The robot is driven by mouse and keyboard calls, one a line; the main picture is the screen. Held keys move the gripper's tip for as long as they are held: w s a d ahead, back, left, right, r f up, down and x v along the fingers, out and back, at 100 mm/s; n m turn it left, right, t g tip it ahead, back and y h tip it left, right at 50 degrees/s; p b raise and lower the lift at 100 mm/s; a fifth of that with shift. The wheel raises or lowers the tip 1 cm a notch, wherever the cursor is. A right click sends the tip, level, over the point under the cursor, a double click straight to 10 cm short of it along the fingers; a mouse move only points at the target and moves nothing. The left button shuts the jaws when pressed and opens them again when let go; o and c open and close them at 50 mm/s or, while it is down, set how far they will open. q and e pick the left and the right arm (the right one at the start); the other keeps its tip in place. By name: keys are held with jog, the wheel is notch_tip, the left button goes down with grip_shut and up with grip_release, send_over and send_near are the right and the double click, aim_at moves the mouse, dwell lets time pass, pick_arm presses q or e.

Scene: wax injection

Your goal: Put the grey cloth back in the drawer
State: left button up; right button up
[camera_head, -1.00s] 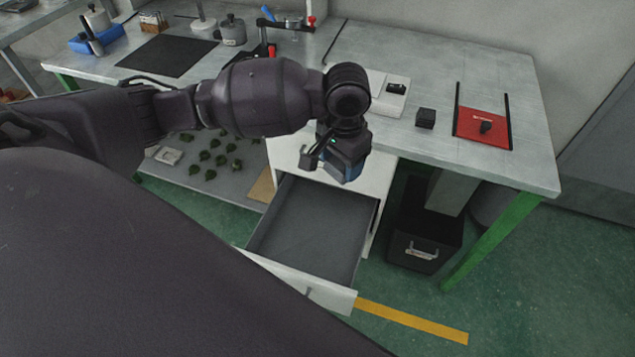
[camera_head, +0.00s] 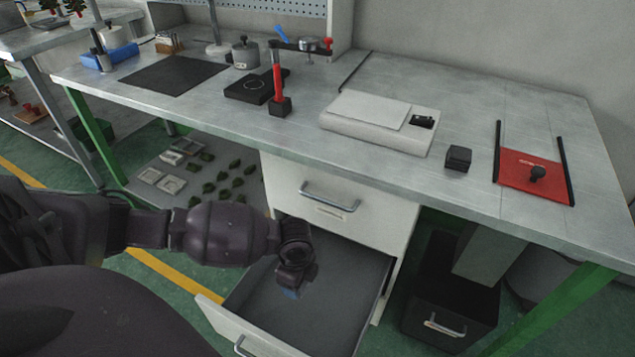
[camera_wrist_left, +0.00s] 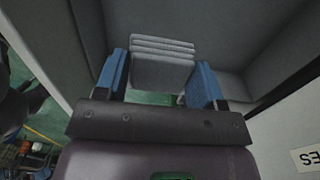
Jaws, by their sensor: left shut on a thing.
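The grey cloth (camera_wrist_left: 162,62) shows in the left wrist view as a folded stack of layers between the blue fingers of my left gripper (camera_wrist_left: 160,70), which is shut on it. In the head view, the left gripper (camera_head: 292,291) points down over the open lower drawer (camera_head: 345,305). The cloth is hidden there behind my wrist. The drawer is pulled well out, and its grey floor looks bare where it shows. Drawer walls also appear around the cloth in the left wrist view. I cannot tell whether the cloth touches the drawer floor. My right gripper is not in view.
A closed upper drawer with a metal handle (camera_head: 330,197) sits above the open one. The workbench (camera_head: 270,130) carries a white device (camera_head: 375,122), a small black block (camera_head: 459,158) and a red mat (camera_head: 533,176). A black bin (camera_head: 450,312) stands to the right.

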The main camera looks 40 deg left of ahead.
pick_arm(q)
notch_tip(320, 180, down, 6)
jog(key=b, duration=0.6)
send_over(301, 318)
notch_tip(301, 318, down, 9)
jog(key=shift+s+f, duration=0.1)
jog(key=shift+s, duration=0.05)
jog(key=shift+f, duration=0.3)
notch_tip(301, 318, down, 3)
jog(key=shift+d+f+b, duration=0.1)
jog(key=shift+f+b, duration=0.1)
jog(key=shift+b, duration=0.5)
jog(key=shift+f, duration=0.35)
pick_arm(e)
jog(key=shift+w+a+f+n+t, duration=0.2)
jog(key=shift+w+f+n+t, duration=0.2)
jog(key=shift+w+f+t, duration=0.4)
pick_arm(q)
jog(key=shift+r, duration=0.1)
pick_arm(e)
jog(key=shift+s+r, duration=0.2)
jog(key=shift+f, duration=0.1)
